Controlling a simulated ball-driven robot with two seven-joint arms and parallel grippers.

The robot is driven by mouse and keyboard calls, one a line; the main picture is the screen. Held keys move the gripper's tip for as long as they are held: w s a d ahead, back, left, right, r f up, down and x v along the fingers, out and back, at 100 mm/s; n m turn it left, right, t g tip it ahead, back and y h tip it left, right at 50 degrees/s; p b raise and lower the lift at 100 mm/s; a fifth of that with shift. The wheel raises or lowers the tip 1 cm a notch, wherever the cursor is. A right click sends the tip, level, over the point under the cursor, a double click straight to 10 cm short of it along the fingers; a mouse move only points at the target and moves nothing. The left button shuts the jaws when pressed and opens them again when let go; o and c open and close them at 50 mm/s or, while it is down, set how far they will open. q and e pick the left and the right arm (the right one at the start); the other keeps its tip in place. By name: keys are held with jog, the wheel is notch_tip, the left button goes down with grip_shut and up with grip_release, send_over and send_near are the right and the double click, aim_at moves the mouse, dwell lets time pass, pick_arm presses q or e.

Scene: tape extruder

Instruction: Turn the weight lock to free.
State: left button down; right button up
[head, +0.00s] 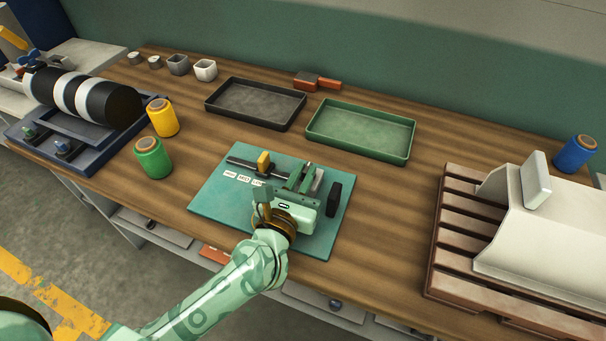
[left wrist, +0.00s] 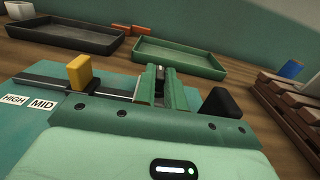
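A teal board (head: 215,205) on the bench carries a dark rail, a yellow block (head: 263,162) and printed labels (head: 243,178). HIGH and MID are readable in the left wrist view (left wrist: 42,104). I cannot tell which part is the weight lock. My left gripper (head: 307,172) is over the board, right of the yellow block (left wrist: 79,73). Its fingers (left wrist: 161,78) are a narrow gap apart, with a small dark-topped piece between the tips; contact is unclear. A black block (head: 334,198) is just right of them. My right gripper is not in view.
A black tray (head: 254,121) and a green tray (head: 359,147) lie behind the board. Green (head: 152,158) and yellow (head: 162,117) spools stand left. A brown slatted pallet (head: 452,235) with a pale housing is right. Bare wood separates it from the board.

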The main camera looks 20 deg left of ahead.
pick_arm(q)
jog(key=shift+d+n+y, duration=0.2)
jog(key=shift+n+y, duration=0.6)
jog(key=shift+y, duration=0.5)
jog(key=c, duration=1.5)
grip_release()
jog(key=shift+o, duration=0.2)
jog(key=shift+s, duration=0.1)
